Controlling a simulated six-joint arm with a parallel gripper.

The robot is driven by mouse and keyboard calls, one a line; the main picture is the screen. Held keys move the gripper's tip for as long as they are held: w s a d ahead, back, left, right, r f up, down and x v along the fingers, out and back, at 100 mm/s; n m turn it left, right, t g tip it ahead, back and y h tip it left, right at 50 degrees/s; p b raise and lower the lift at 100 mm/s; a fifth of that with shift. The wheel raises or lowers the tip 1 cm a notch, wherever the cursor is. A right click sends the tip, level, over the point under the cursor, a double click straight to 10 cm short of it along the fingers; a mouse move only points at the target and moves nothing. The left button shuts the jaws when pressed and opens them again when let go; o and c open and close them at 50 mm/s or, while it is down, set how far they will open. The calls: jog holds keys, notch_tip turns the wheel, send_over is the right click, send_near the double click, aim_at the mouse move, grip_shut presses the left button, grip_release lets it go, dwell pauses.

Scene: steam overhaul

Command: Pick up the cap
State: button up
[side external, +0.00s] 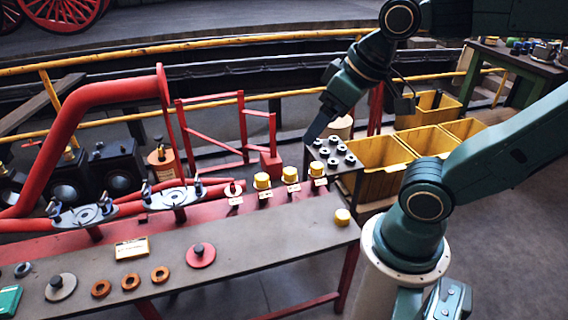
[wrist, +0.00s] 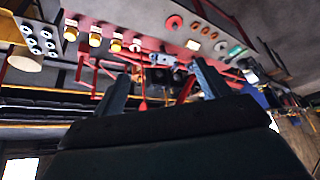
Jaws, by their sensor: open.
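A loose yellow cap (side external: 342,217) sits at the right end of the bench top, near its front corner. My gripper (side external: 313,138) is raised behind the bench's right end, apart from all the caps. In the wrist view its two fingers (wrist: 160,78) are spread, with nothing held between them.
A dark tray of nuts (side external: 333,157) stands just behind the bench's right end. Yellow bins (side external: 375,158) are to its right. Red pipework (side external: 95,100) rises at the left. Rings and flanges (side external: 130,281) lie on the bench (side external: 240,240); its right part is mostly clear.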

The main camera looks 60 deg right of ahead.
jog(key=w+d+f+m+g+h, duration=0.1)
jog(key=w+d+f+m+g, duration=0.1)
jog(key=w+d+f+m, duration=0.5)
jog(key=m+g+h, duration=0.2)
jog(key=m+g, duration=0.3)
jog(key=m, duration=1)
send_over(344, 214)
jog(key=w+a, duration=0.1)
jog(key=a, duration=0.2)
notch_tip(344, 214, down, 32)
jog(key=shift+w+a+f, duration=0.1)
jog(key=shift+a, duration=0.05)
jog(key=shift+x, duration=4.25)
jog(key=shift+w+a, duration=0.1)
jog(key=shift+w, duration=0.1)
